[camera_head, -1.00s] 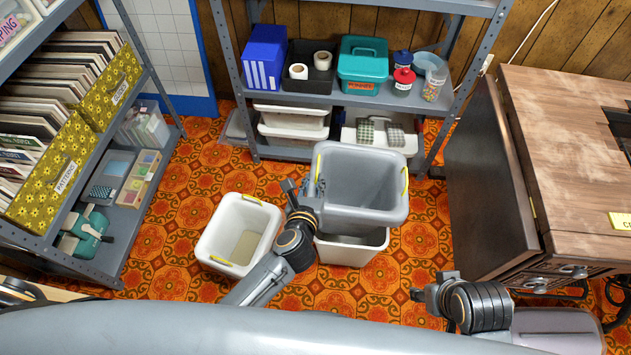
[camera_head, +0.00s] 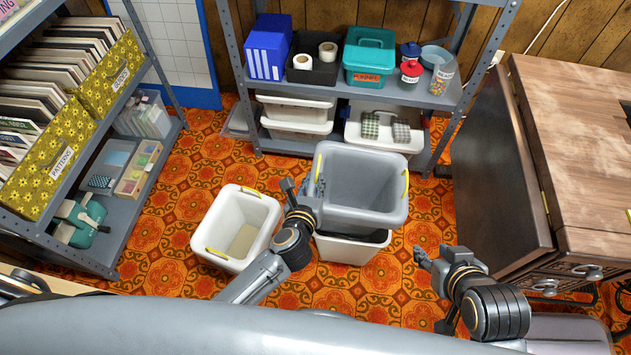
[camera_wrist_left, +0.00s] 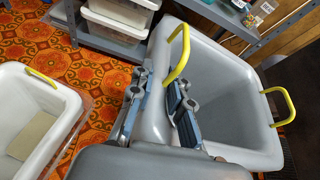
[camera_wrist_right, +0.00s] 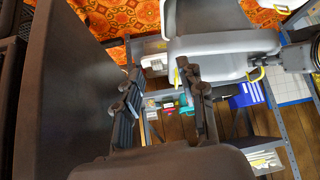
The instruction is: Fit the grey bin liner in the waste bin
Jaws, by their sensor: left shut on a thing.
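The grey bin liner (camera_head: 368,213) is an open tub with two yellow handles. It sits above and partly over a white bin (camera_head: 350,250), whose front wall and dark inside edge show under it. I cannot tell whether the liner touches that bin. My left gripper (camera_head: 308,190) is shut on the liner's left wall, beside a yellow handle; the wall runs between its fingers in the left wrist view (camera_wrist_left: 158,110). My right gripper (camera_head: 424,258) is open and empty, right of the white bin and apart from the liner. The liner's rim shows in the right wrist view (camera_wrist_right: 215,46).
Another white bin (camera_head: 207,240) with yellow handles stands on the floor at left. A metal shelf (camera_head: 340,88) with boxes stands behind, and a loaded shelf (camera_head: 150,195) is at left. A wooden cabinet (camera_head: 505,170) is close at right. Patterned floor (camera_head: 330,290) is free in front.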

